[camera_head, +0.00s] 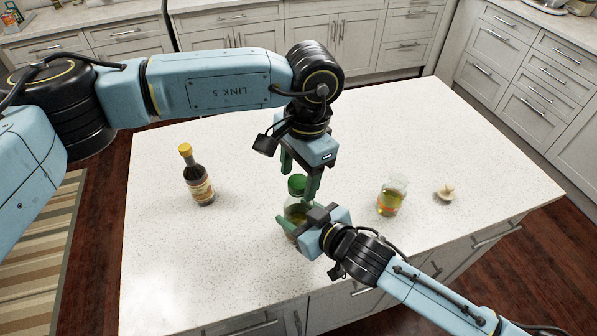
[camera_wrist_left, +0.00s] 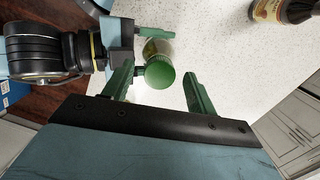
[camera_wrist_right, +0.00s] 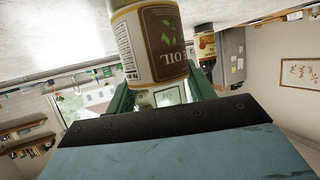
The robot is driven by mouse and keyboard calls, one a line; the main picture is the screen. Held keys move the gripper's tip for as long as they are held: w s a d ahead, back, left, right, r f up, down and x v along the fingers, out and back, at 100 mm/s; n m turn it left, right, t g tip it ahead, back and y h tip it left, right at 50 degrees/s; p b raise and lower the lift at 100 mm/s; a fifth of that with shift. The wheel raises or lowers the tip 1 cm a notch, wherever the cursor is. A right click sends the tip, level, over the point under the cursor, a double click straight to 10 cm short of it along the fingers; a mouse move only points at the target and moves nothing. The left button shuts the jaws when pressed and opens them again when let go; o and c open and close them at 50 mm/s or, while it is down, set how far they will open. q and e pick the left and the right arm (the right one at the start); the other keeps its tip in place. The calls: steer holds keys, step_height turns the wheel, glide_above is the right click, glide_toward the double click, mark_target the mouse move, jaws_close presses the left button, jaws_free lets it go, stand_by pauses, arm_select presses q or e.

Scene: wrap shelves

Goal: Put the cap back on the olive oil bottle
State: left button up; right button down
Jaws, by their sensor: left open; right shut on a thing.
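The olive oil bottle (camera_head: 296,214) stands on the white counter, partly hidden by my right gripper. My right gripper (camera_head: 291,224) is shut on its body; the brown "OIL" label (camera_wrist_right: 158,42) shows in the right wrist view. A round green cap (camera_head: 297,183) is at the top of the bottle; it also shows in the left wrist view (camera_wrist_left: 159,74). I cannot tell whether it is fully seated. My left gripper (camera_head: 300,180) points down from above and is open. In the left wrist view its fingers (camera_wrist_left: 160,92) are apart, with the cap between and slightly beyond them.
A dark bottle with a yellow cap (camera_head: 200,184) stands to the left on the counter (camera_head: 250,285). A glass jar with yellow-green contents (camera_head: 391,198) and a small beige object (camera_head: 446,193) are to the right. The counter's front edge lies close to my right arm.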

arm_select(q)
steer(key=shift+r, duration=2.25)
steer(key=shift+c, duration=0.4)
